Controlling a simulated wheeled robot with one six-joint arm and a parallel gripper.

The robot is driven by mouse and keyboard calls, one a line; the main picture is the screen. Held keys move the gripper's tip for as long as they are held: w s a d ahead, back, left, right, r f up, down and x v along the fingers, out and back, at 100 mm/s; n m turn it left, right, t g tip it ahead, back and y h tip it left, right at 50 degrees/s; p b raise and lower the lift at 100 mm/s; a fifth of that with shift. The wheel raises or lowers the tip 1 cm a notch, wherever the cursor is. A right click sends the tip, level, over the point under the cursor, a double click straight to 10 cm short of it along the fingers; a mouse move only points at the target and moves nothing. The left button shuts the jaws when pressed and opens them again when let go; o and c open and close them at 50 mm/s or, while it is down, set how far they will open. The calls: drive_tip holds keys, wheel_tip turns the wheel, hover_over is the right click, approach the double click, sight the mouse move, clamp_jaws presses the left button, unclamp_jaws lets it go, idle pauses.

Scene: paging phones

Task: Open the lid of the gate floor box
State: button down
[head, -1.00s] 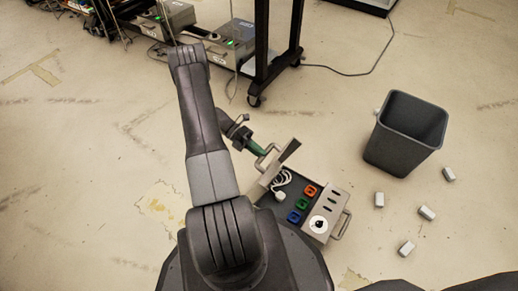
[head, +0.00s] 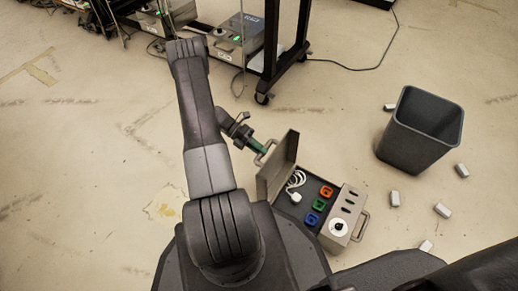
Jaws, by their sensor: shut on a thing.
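The gate floor box (head: 346,214) sits on the floor below centre in the head view. Its grey lid (head: 281,166) is raised, standing up at the box's left side. The dark inside shows a coiled white cable (head: 295,184) and orange, green and blue square pieces (head: 319,205). The exact finger contact is small and partly hidden. My arm covers the floor left of the box.
A dark grey bin (head: 420,131) stands to the right, with several small pale blocks (head: 442,210) scattered around it. A black wheeled rack (head: 268,60) and grey floor units (head: 237,40) stand behind. A cable (head: 365,66) lies on the floor. The left floor is clear.

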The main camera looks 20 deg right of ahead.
drive_tip(key=shift+s+f, duration=0.25)
drive_tip(key=shift+f, duration=0.15)
drive_tip(key=c, duration=1.3)
unclamp_jaws()
drive_tip(key=shift+f, duration=0.1)
drive_tip(key=shift+w, duration=0.1)
drive_tip(key=shift+r, duration=0.2)
drive_tip(key=p+v, duration=0.2)
drive_tip(key=v, duration=1.1)
drive_tip(key=shift+w+p, duration=0.35)
drive_tip(key=shift+p, duration=0.05)
drive_tip(key=shift+r, duration=0.15)
drive_tip(key=b+x, duration=0.2)
drive_tip(key=x, duration=1.1)
drive_tip(key=shift+s, duration=0.3)
